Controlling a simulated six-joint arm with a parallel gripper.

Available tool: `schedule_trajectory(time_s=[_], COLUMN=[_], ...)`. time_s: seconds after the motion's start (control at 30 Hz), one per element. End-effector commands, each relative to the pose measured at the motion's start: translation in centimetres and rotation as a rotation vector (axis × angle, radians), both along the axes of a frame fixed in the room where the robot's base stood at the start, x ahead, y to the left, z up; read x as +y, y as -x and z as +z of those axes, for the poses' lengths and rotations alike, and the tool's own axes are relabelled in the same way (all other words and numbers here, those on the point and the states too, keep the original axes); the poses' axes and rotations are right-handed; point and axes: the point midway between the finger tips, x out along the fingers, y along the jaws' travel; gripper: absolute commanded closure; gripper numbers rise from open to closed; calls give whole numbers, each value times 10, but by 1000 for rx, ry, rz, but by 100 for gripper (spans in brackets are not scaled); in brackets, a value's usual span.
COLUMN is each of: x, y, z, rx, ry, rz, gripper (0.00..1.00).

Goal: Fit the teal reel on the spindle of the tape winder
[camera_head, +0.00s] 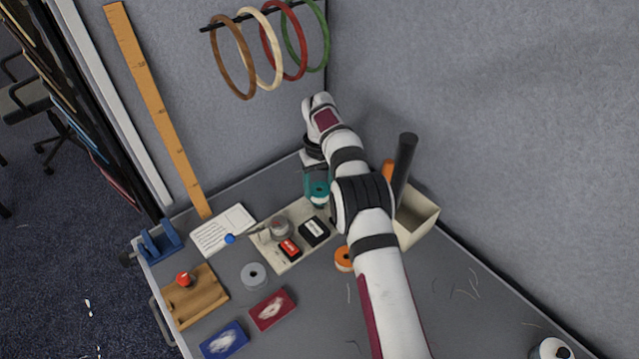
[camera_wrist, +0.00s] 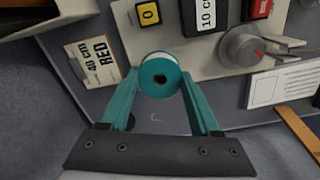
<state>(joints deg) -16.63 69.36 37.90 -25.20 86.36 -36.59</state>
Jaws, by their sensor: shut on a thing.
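In the head view the teal reel (camera_head: 319,187) shows below my wrist, at the far end of the tape winder. The tape winder (camera_head: 268,247) is a pale panel with a grey knob (camera_wrist: 241,46), a black display (camera_wrist: 205,15) and a red block. The reel overlaps the panel's edge in the wrist view. I cannot make out the spindle, nor whether the reel touches the winder.
An orange reel (camera_head: 343,258) and a grey reel (camera_head: 253,275) lie on the table. A pale bin (camera_head: 418,218) stands right of my arm. A "40 cm RED" card (camera_wrist: 92,62) is left of the reel. A white card (camera_head: 222,230) lies left of the winder. Walls stand behind.

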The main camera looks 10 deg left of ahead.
Motion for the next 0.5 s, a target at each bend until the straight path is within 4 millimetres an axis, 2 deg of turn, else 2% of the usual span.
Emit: schedule_trajectory(time_s=[0.5], x=[0], y=[0], z=[-13], rx=[1], ry=[0], rz=[-1], gripper=[91])
